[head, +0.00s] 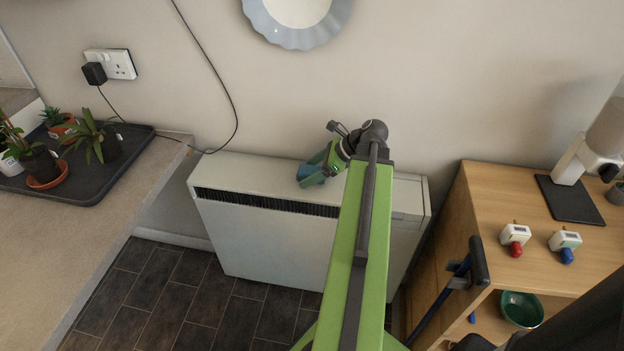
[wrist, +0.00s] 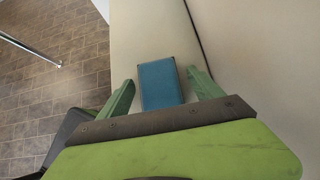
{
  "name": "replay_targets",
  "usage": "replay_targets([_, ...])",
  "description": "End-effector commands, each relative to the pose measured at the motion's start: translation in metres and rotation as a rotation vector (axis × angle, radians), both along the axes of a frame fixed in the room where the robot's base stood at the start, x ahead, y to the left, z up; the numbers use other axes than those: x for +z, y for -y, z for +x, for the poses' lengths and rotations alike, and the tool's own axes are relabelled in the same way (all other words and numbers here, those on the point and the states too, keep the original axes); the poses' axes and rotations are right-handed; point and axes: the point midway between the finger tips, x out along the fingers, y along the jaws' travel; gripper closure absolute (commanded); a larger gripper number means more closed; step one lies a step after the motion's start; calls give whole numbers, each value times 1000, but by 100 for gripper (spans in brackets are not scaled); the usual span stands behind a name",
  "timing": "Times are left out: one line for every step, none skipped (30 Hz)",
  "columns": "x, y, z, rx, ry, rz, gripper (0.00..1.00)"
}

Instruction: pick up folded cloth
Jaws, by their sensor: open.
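The folded cloth is a small blue rectangle (wrist: 160,83) lying flat on top of a white heater in the wrist view. My gripper (wrist: 160,84) is open, with one green finger on each side of the cloth and gaps showing between fingers and cloth. The near end of the cloth is hidden behind the gripper's dark bar. In the head view, the cloth (head: 311,174) is partly hidden by my gripper (head: 312,172), which is over the heater top. I cannot tell the gripper's exact height above it.
The white heater (head: 265,250) stands against the wall. A counter with a dark plant tray (head: 88,190) is at left. A wooden unit (head: 495,195) with a green bowl (head: 521,309) is at right. A cable (head: 225,95) hangs on the wall.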

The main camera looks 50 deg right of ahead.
Motion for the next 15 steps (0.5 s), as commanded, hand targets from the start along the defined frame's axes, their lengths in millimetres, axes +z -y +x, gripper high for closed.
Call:
replay_targets([0, 0, 0, 0, -2, -1, 25])
replay_targets([1, 0, 0, 0, -2, -1, 25])
replay_targets([1, 0, 0, 0, -2, -1, 25])
replay_targets([1, 0, 0, 0, -2, -1, 25])
replay_targets([1, 0, 0, 0, -2, -1, 27])
replay_targets([1, 0, 0, 0, -2, -1, 32])
replay_targets([1, 0, 0, 0, -2, -1, 36])
replay_targets([1, 0, 0, 0, -2, -1, 40])
replay_targets([1, 0, 0, 0, -2, -1, 45])
replay_targets([1, 0, 0, 0, -2, -1, 49])
replay_targets([1, 0, 0, 0, -2, -1, 53])
replay_targets([1, 0, 0, 0, -2, -1, 59])
replay_targets([1, 0, 0, 0, -2, -1, 62])
replay_targets([1, 0, 0, 0, -2, -1, 66])
replay_targets([1, 0, 0, 0, -2, -1, 72])
